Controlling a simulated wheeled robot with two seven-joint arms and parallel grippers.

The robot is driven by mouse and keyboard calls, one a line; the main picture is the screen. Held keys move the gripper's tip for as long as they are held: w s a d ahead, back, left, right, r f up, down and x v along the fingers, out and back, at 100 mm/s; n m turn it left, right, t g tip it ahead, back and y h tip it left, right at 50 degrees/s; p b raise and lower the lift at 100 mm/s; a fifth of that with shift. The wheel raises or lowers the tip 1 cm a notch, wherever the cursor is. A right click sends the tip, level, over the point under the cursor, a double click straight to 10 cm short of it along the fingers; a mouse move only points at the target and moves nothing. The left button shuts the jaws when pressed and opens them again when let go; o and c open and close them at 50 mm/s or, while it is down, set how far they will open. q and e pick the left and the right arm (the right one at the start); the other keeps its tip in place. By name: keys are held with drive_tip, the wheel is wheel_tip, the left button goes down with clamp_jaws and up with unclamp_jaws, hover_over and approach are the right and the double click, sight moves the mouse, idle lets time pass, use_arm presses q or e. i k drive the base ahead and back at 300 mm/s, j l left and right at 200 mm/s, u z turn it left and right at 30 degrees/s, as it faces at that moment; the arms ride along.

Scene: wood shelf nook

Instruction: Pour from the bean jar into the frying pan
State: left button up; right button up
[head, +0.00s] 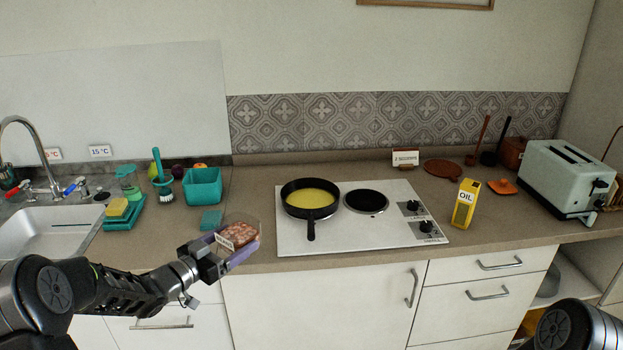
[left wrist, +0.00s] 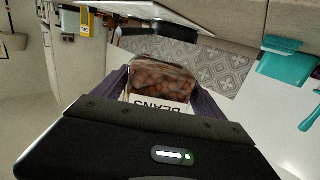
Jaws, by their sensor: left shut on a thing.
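The bean jar (head: 238,234) is a clear jar of reddish-brown beans with a white label. My left gripper (head: 228,250) is shut on it, with its fingers on either side, just over the counter's front edge and left of the hob. In the left wrist view the jar (left wrist: 160,78) sits between the fingers, its BEANS label upside down. The black frying pan (head: 311,199) stands on the hob's left side, with yellow contents and its handle toward the front. The jar is apart from the pan, to its lower left. My right gripper is not in view.
The white hob (head: 375,236) has a bare right burner (head: 366,201). A yellow oil carton (head: 465,204) and a toaster (head: 566,180) stand to the right. A teal bin (head: 202,186), sponges and a sink (head: 40,233) are to the left.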

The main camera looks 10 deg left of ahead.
sight(310, 199)
drive_tip(key=i, duration=1.35)
